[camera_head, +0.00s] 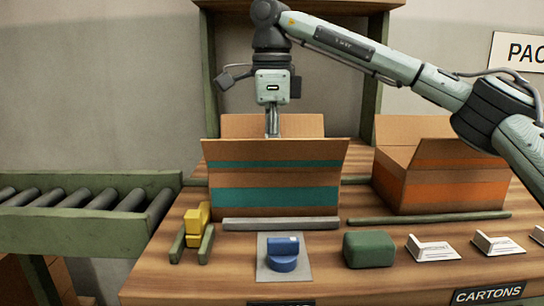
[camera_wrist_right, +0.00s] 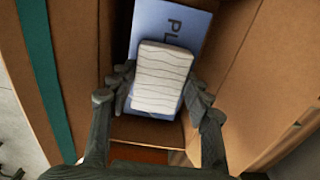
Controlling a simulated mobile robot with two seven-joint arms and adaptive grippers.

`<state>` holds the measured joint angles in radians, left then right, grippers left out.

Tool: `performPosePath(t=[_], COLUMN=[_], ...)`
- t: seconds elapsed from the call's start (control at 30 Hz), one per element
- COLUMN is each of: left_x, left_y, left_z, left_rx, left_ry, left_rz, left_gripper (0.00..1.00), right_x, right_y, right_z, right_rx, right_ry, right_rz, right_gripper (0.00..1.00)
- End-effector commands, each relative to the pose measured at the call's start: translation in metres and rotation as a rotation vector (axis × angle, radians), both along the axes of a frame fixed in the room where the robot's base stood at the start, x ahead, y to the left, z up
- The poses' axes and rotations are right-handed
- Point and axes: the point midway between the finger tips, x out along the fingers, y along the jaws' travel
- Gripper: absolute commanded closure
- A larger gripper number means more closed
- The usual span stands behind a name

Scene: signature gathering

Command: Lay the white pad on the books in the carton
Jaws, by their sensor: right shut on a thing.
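The carton with teal stripes (camera_head: 275,178) stands open at the middle of the table. The white pad (camera_wrist_right: 162,72), marked with wavy grey lines, is between the fingers of my right gripper (camera_wrist_right: 158,90), over the blue book. I cannot tell whether the pad touches the book. In the head view, my right gripper (camera_head: 272,122) points down into the carton, and its fingertips and the pad are hidden behind the front wall. My left gripper is not in view.
An open carton with orange stripes (camera_head: 445,185) stands to the right. In front are a grey bar (camera_head: 281,224), a blue object (camera_head: 283,262) on a grey mat, a green block (camera_head: 368,250) and white cards (camera_head: 432,249). A yellow object (camera_head: 196,222) and a roller conveyor (camera_head: 85,200) are left.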

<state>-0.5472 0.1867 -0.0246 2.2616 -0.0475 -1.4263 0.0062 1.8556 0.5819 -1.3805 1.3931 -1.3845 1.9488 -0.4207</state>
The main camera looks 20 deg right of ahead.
Motion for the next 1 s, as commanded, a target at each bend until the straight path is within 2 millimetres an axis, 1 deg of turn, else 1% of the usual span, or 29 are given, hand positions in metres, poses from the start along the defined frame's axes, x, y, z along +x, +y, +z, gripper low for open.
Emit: performPosePath(t=[0.33, 0.37, 0.5, 0.57, 0.87, 1.0], left_x=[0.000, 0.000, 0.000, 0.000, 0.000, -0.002], left_y=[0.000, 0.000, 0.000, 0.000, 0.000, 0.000], left_z=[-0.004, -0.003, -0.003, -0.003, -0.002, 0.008], left_rx=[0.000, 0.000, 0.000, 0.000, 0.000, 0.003], left_ry=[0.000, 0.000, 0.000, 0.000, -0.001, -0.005], left_rz=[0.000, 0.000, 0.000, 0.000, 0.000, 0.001], left_gripper=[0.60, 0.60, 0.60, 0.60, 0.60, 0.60], right_x=[0.000, 0.000, 0.000, 0.000, 0.000, 0.000], right_y=[0.000, 0.000, 0.000, 0.000, 0.000, 0.000], right_z=[-0.008, -0.008, -0.007, -0.007, -0.007, -0.007], right_rx=[0.000, 0.000, 0.000, 0.000, 0.000, 0.000], right_ry=[0.000, 0.000, 0.000, 0.000, 0.000, 0.000], right_rz=[0.000, 0.000, 0.000, 0.000, 0.000, 0.000], right_gripper=[0.71, 0.50, 0.32, 0.27, 0.27, 0.27])
